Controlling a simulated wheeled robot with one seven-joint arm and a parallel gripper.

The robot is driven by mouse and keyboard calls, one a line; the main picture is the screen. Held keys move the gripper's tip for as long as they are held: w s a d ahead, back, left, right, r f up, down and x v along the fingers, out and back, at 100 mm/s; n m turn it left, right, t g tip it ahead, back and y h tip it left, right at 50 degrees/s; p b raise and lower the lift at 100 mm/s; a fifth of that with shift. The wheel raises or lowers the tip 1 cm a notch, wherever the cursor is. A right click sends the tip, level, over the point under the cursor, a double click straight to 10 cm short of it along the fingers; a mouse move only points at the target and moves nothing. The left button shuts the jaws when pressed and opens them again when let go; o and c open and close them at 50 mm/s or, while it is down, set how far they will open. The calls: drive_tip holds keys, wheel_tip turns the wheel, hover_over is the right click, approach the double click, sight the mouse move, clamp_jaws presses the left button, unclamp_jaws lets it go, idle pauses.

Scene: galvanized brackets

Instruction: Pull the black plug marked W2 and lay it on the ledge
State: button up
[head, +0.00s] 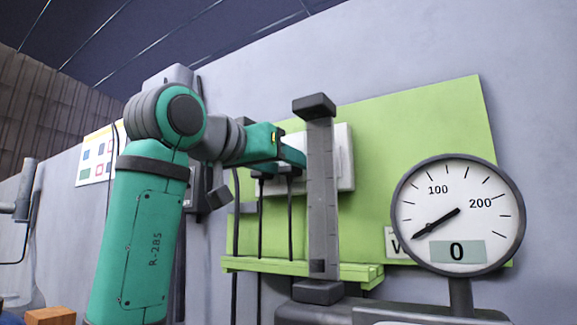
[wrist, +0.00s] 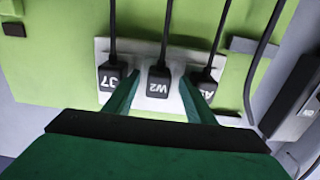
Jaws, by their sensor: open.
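The black plug marked W2 (wrist: 158,84) sits in the white socket panel (wrist: 178,60), with its black cable running off. The panel also shows in the head view (head: 345,158), partly behind my gripper and a grey post. My gripper (wrist: 160,92) is open, one green finger on each side of W2; I cannot tell whether they touch it. In the head view my gripper (head: 290,154) reaches the panel from the left. The green slatted ledge (head: 240,264) lies below, with cables passing down by it.
Black plugs flank W2 closely: one at the left (wrist: 111,85) and one at the right (wrist: 204,82), labels partly hidden. A grey upright post (head: 320,200) stands before the panel and ledge. A round gauge (head: 458,212) reading 0 stands at right, partly covering a white sign.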

drive_tip(key=shift+s+d, duration=0.1)
drive_tip(key=shift+d, duration=0.05)
clamp_jaws()
drive_tip(key=v, duration=0.6)
idle(1.5)
